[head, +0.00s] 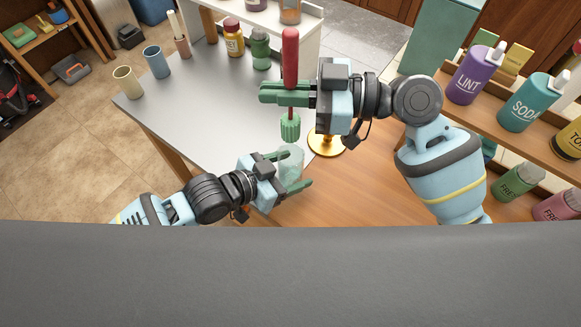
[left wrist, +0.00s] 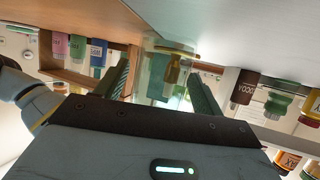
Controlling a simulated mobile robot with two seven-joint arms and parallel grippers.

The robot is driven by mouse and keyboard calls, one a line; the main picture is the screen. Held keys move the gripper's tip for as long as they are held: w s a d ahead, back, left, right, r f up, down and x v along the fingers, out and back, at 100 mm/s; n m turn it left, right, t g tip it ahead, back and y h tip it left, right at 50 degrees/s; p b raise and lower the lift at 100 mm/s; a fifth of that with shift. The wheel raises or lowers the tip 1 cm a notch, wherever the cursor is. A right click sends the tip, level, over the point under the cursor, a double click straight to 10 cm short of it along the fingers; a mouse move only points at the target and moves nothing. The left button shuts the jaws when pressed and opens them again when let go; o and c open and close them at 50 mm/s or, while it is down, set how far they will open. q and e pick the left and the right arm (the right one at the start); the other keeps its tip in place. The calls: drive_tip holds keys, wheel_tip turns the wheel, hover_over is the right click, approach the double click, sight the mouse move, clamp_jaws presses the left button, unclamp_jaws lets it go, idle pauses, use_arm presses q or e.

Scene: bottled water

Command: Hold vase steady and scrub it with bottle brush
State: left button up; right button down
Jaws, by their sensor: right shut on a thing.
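My right gripper (head: 290,94) is shut on the bottle brush's red handle (head: 290,55). The brush hangs upright, its green bristle head (head: 290,127) just above the clear, pale-green glass vase (head: 291,160). The vase stands near the table's front edge. My left gripper (head: 288,171) has its green fingers apart, one on each side of the vase. The left wrist view shows the vase (left wrist: 157,62) between these fingers (left wrist: 160,88); whether they touch it is unclear. The bristles look outside the vase, above its mouth.
A gold stand (head: 327,143) is right of the vase. Cups (head: 127,82) stand at the grey table's left end, jars (head: 233,38) at its back. Shelves with labelled bottles (head: 474,73) are close on the right. The grey table's middle (head: 200,100) is clear.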

use_arm(q)
drive_tip(key=shift+o, duration=0.4)
drive_tip(key=v, duration=1.2)
drive_tip(key=shift+a, duration=0.1)
use_arm(e)
drive_tip(key=shift+a, duration=0.1)
